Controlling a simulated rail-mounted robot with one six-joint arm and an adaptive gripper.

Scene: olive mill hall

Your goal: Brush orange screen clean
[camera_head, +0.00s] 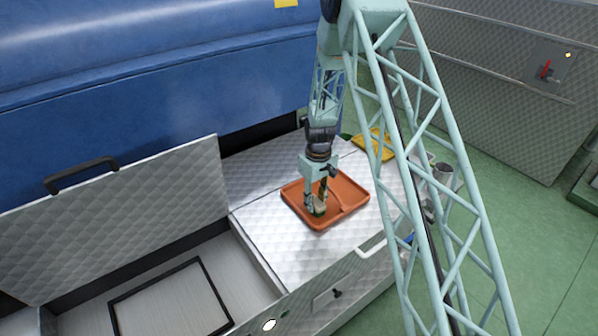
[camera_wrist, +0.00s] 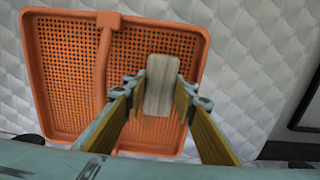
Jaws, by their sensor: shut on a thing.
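The orange screen (camera_head: 350,206) lies flat on the quilted metal top. In the wrist view the orange screen (camera_wrist: 66,85) shows its raised rim, perforated mesh and a bar running across it. My gripper (camera_head: 317,198) is low over the screen's left-hand part, pointing down. In the wrist view my gripper (camera_wrist: 160,92) is shut on a brush, with its pale, block-like handle (camera_wrist: 161,78) between the fingers. In the head view the brush (camera_head: 320,208) shows pale with a dark green lower edge. Whether it touches the mesh, and any dirt there, cannot be made out.
A yellow screen (camera_head: 371,144) lies behind, partly hidden by my arm. A raised quilted lid (camera_head: 130,215) stands beside an open bay (camera_head: 170,300) at left. Metal cups (camera_head: 443,173) stand at right. A blue tank (camera_head: 150,80) fills the back.

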